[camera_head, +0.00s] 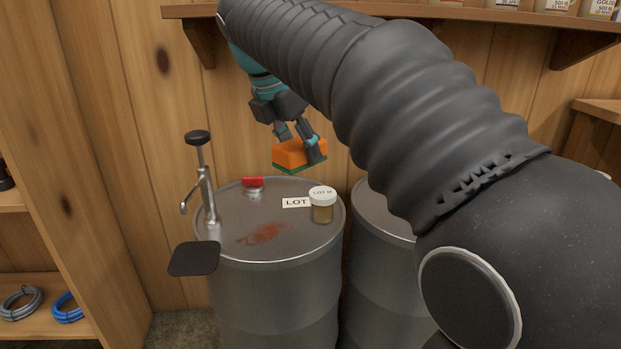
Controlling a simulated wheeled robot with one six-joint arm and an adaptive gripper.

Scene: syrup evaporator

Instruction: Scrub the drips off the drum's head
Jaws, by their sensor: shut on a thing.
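My gripper (302,148) is shut on an orange sponge (289,152) with a green scrub layer underneath. It holds the sponge above the back part of the drum's head, apart from the metal. The grey steel drum (275,290) stands upright in the middle of the view. A reddish-brown smear of drips (264,233) lies on the front middle of its head. My arm covers the right side of the view.
A dark square pad (194,258) juts out at front left. A second drum (376,212) stands at right. A shelf (410,11) runs above.

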